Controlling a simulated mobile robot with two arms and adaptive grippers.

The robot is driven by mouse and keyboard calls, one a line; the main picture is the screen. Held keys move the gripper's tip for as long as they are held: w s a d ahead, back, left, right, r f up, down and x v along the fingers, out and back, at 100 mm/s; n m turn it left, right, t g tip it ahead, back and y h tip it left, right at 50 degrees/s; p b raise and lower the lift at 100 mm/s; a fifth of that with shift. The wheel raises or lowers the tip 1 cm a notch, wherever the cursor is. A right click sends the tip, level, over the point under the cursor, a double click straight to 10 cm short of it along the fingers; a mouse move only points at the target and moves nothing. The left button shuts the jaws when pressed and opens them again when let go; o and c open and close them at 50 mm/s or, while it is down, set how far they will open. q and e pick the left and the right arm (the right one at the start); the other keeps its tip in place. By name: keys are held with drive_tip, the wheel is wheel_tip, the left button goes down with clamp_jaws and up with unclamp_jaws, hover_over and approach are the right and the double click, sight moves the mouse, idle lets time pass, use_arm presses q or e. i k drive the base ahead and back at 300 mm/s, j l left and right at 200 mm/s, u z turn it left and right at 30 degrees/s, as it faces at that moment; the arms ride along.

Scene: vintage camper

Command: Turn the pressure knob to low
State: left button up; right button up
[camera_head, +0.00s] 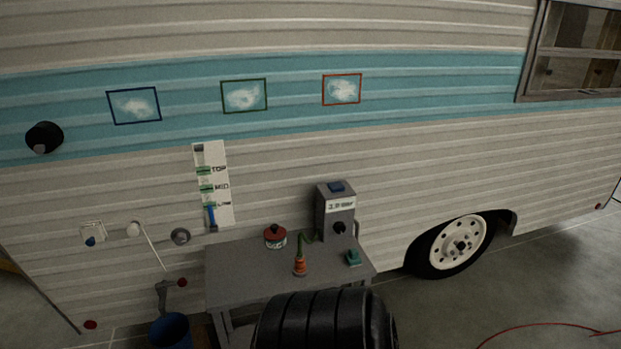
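A grey box-shaped unit (335,208) stands on the back right of a small grey table against the camper wall. It has a blue part on top and a white label too small to read surely. A round black knob (339,228) is on its front, below the label; its setting cannot be read. A white panel (214,190) on the wall, left of the unit, reads TOP, MID and LOW, with green marks and a blue bar near the bottom. Neither of my grippers is in view.
The grey table (240,277) also holds a red pot (275,236), an orange bottle (300,266) and a small green object (353,258). A blue bucket (170,332) stands at the lower left. A large black ribbed shape hides the table's front edge. Floor at right is mostly clear.

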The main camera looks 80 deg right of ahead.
sight(339, 227)
drive_tip(key=k+l, duration=0.15)
drive_tip(key=l, duration=0.3)
drive_tip(key=k+l, duration=0.1)
drive_tip(key=l, duration=0.3)
drive_tip(key=k+l+u, duration=0.1)
drive_tip(key=l, duration=0.35)
drive_tip(key=k+l, duration=0.2)
drive_tip(key=l, duration=0.25)
drive_tip(key=k+l, duration=0.15)
drive_tip(key=l, duration=0.25)
drive_tip(key=k+l, duration=0.15)
drive_tip(key=l, duration=0.25)
drive_tip(key=k+l+u, duration=0.1)
drive_tip(key=l, duration=0.35)
drive_tip(key=k+l, duration=0.2)
drive_tip(key=l, duration=0.2)
